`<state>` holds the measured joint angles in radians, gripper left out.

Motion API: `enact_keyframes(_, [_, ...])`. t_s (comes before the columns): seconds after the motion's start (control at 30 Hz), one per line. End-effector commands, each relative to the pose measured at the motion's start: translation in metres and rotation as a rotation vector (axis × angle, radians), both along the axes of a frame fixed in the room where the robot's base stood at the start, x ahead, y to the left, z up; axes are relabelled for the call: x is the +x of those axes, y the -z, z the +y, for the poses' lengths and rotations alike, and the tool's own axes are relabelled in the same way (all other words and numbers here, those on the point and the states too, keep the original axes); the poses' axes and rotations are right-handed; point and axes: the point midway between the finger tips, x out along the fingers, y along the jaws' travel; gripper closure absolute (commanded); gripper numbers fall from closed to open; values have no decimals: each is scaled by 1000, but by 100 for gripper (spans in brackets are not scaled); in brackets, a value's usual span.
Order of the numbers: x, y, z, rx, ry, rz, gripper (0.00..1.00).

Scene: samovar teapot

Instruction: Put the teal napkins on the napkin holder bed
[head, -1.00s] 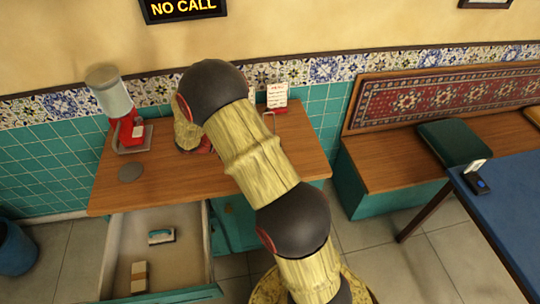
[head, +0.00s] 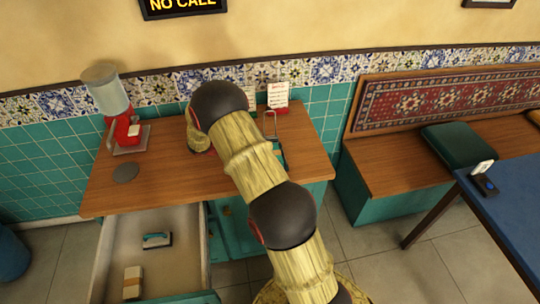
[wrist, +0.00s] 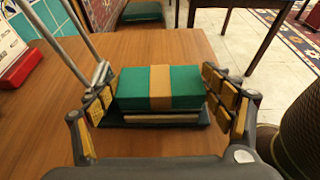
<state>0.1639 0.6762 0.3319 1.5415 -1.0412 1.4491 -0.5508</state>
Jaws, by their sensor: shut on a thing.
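In the wrist view, my gripper (wrist: 161,94) has its yellow-padded fingers on either side of a teal napkin stack (wrist: 130,88) with a tan paper band. It is shut on the stack. The stack lies level over the dark base plate of the napkin holder (wrist: 185,124), with a pale brown layer showing between them. I cannot tell whether the stack rests its full weight there. The holder's metal wires rise at the left. In the head view, the holder's wire loop (head: 270,122) shows at the right of the wooden counter; my arm hides my gripper.
The counter (head: 150,185) has clear room at left, near a grey disc (head: 125,173) and a red dispenser (head: 121,130). A red card stand (head: 278,97) is behind the holder. The open drawer (head: 185,265) holds a teal-and-white item (head: 157,240) and a tan banded pack (head: 133,282).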

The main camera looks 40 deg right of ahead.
Motion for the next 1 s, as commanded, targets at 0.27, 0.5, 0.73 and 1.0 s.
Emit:
enact_keyframes(0.27, [0,0,0,0,0,0,45])
enact_keyframes(0.5, [0,1,0,0,0,-1,7])
enact_keyframes(0.73, [0,1,0,-1,-1,-1,1])
enact_keyframes(1.0, [0,0,0,0,-1,-2,1])
